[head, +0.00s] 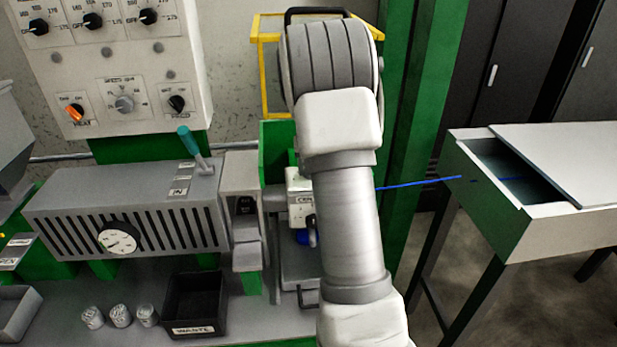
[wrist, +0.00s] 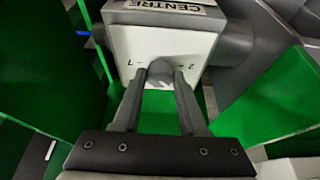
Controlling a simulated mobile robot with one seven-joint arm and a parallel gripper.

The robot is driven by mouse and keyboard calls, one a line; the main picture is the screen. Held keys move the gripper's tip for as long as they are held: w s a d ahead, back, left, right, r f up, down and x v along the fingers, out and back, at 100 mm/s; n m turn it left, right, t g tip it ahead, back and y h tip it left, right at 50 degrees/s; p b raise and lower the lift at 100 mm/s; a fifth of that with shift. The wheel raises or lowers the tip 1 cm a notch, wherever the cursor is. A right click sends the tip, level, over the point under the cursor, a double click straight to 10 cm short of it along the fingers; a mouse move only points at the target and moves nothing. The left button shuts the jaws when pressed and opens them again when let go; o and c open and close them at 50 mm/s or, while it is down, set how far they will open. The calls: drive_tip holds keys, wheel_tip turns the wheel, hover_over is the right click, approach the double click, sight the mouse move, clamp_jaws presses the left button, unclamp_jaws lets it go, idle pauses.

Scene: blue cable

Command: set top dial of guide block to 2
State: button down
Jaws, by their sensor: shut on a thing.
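The white guide block (head: 299,188) shows beside my arm in the head view, partly hidden by it. In the wrist view the guide block (wrist: 120,45) fills the top middle, with its CENTRE label upside down. A grey round dial (wrist: 161,69) sits on its white face, with small number marks on either side; one looks like a 2, on the right. My gripper (wrist: 164,75) has its two fingers on either side of this dial and is shut on it. The fingers hide part of the dial, and I cannot tell where it points. In the head view my arm hides the gripper.
A blue cable (head: 420,183) runs right from behind my arm to the green-sided table (head: 500,215). Green panels (wrist: 262,95) stand close on both sides of my gripper. A grey slotted housing (head: 130,215) and a black waste bin (head: 195,303) are at left.

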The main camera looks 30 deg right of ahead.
drive_tip(key=n, duration=0.1)
drive_tip(key=n+y+b, duration=0.1)
drive_tip(key=n, duration=0.1)
drive_tip(key=n+b, duration=0.1)
drive_tip(key=shift+s+d+f+t+y, duration=0.1)
drive_tip(key=shift+d+t+y, duration=0.2)
drive_tip(key=shift+d+n+y+b, duration=0.1)
drive_tip(key=shift+n+y+b, duration=0.55)
drive_tip(key=shift+n, duration=1.95)
drive_tip(key=shift+y, duration=0.35)
drive_tip(key=shift+c, duration=2.2)
unclamp_jaws()
drive_tip(key=a+p+v, duration=0.1)
drive_tip(key=v, duration=0.6)
drive_tip(key=shift+d+r, duration=0.35)
drive_tip(key=shift+d, duration=0.15)
